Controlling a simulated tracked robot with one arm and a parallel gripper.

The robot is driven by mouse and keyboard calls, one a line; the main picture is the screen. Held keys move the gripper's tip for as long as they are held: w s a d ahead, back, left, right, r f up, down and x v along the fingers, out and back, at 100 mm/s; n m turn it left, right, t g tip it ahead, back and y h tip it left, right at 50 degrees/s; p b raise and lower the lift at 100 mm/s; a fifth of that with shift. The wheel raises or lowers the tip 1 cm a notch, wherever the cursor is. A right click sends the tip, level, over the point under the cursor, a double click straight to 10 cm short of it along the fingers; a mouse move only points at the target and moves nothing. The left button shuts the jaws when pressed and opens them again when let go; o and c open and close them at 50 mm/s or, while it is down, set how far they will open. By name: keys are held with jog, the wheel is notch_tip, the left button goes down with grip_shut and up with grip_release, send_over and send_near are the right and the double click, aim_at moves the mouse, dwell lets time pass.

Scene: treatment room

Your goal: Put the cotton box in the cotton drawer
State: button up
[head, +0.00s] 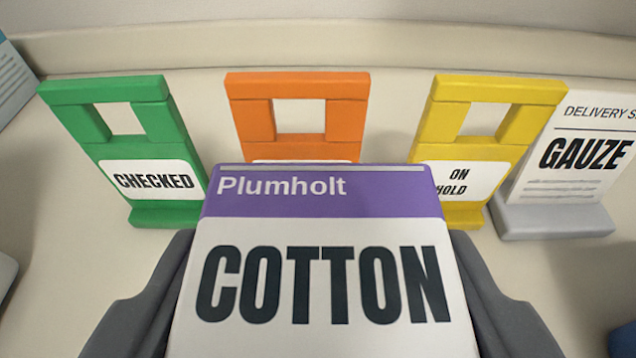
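The cotton box (322,260) is in the lower middle of the head view. It is white with a purple band reading "Plumholt" and large dark letters reading "COTTON". My gripper (325,255) has one dark grey finger on each side of the box and is shut on it. The box covers the lower part of the orange sign behind it. Whether the box touches the surface below cannot be told. No drawer shows in this view.
Behind the box stand a green "CHECKED" sign (150,182), an orange sign (297,85) and a yellow "ON HOLD" sign (468,178). A "GAUZE" delivery card (585,155) in a grey stand is at right. Partly seen objects lie at the left and lower right edges.

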jog(key=shift+r+x, duration=0.25)
jog(key=shift+x, duration=0.8)
jog(key=shift+w+f+b, duration=0.1)
jog(key=shift+f+b, duration=0.2)
jog(key=shift+f, duration=1.35)
jog(key=shift+f, duration=0.1)
jog(key=o, duration=1)
jog(key=shift+s, duration=0.2)
jog(key=v, duration=1.1)
jog(key=shift+s+r+p, duration=0.3)
jog(key=shift+p, duration=0.1)
